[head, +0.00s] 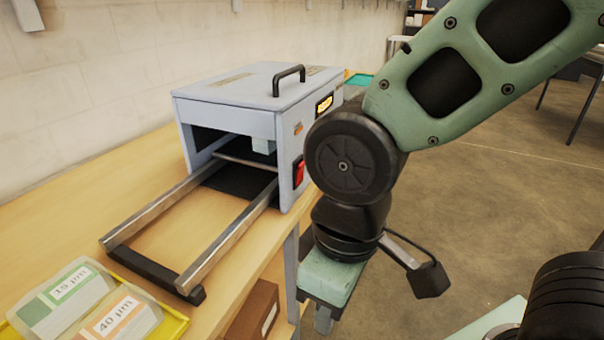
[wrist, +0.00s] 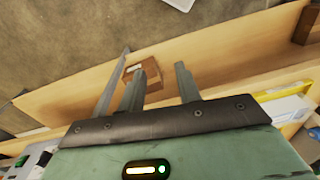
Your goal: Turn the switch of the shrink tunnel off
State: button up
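The shrink tunnel is most likely the light grey machine (head: 225,95) on the wooden bench, with a black top handle and a metal rail frame at its open front. Its red rocker switch (head: 298,172) is on the right side wall, below a lit orange display (head: 324,104). My gripper (head: 323,322) hangs pointing down beside the bench, lower than the switch and apart from it. In the wrist view the two fingers of my gripper (wrist: 160,76) stand apart with nothing between them. The switch does not show in the wrist view.
A yellow tray (head: 172,328) with labelled 15 µm and 40 µm packs sits at the bench's near left. A cardboard box (head: 254,312) is under the bench top; it also shows in the wrist view (wrist: 142,74). The floor (head: 480,200) to the right is open.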

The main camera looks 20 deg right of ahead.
jog(key=shift+w, duration=0.2)
jog(key=c, duration=0.7)
jog(key=w+d+r+m+t+p, duration=0.1)
jog(key=w+m, duration=0.1)
jog(key=w, duration=0.2)
jog(key=w+d+r+m+t+y, duration=0.1)
jog(key=w+m, duration=0.2)
jog(key=w+d+r+m+t+p, duration=0.1)
jog(key=w+m, duration=0.1)
jog(key=w, duration=0.2)
jog(key=shift+w+d+m+t+y+p, duration=0.3)
jog(key=shift+d+m+t+y+p, duration=0.05)
jog(key=shift+d+m+t+y, duration=0.05)
grip_shut()
jog(key=w+d+r+m+t+h+p, duration=0.1)
jog(key=w+d+r+m+t, duration=0.2)
jog(key=w+d+m, duration=0.4)
jog(key=w+d+t, duration=0.1)
jog(key=w+d, duration=0.1)
jog(key=d, duration=0.1)
jog(key=shift+w+d+r+m+h, duration=0.2)
jog(key=shift+r+m+h, duration=0.1)
jog(key=shift+m+h, duration=0.1)
jog(key=shift+p, duration=0.3)
